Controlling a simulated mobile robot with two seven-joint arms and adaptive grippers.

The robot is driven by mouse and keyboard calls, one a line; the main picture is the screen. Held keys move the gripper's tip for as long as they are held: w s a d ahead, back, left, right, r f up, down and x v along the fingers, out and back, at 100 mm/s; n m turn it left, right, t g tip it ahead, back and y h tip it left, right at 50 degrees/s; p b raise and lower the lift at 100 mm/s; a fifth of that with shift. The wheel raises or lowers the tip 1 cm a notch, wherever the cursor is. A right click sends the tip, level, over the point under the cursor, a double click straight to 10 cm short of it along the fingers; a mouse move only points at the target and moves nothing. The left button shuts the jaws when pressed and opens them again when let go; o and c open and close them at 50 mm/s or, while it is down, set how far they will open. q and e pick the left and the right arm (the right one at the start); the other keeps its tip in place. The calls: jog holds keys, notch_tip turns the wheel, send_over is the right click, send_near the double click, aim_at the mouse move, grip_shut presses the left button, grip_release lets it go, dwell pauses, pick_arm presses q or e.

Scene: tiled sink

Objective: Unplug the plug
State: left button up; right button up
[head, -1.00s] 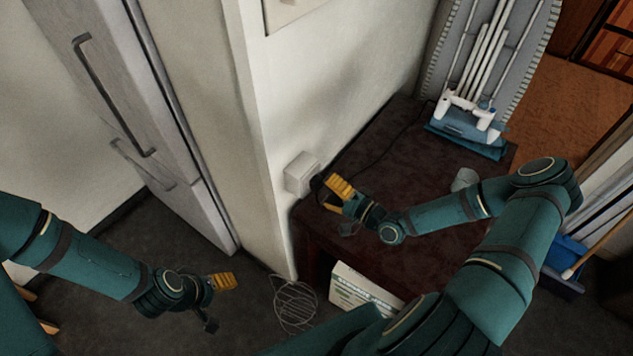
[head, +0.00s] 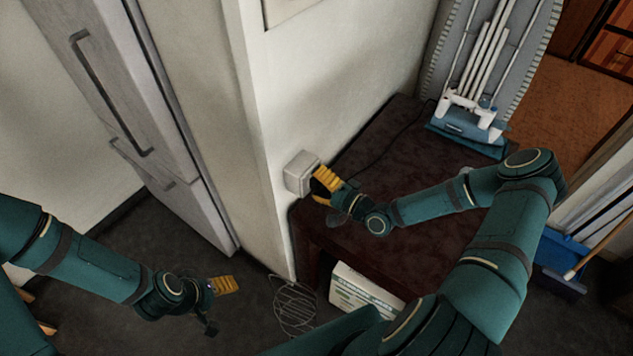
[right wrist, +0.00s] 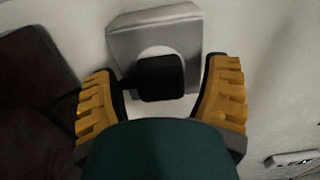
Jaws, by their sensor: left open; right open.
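The black plug (right wrist: 160,78) sits in the pale wall socket box (right wrist: 152,32), seen in the right wrist view. The socket box also shows on the white wall in the head view (head: 300,172). My right gripper (right wrist: 160,95) is open, with one yellow finger on each side of the plug and a gap visible beside it. In the head view my right gripper (head: 325,184) is right at the socket and largely covers the plug. My left gripper (head: 222,286) is open and empty, low over the floor at the left.
A dark red table (head: 395,165) stands against the wall under the socket. A cord runs over it towards a blue and white appliance (head: 468,118). A white box (head: 362,292) and a wire rack (head: 293,305) are below. A grey cabinet (head: 130,110) stands at left.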

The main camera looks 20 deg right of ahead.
aim_at(321, 185)
jog(key=shift+b, duration=0.55)
dwell(0.6)
jog(key=shift+c, duration=0.2)
grip_shut()
jog(key=shift+s, duration=0.1)
jog(key=shift+b+v, duration=0.35)
jog(key=shift+v, duration=2.55)
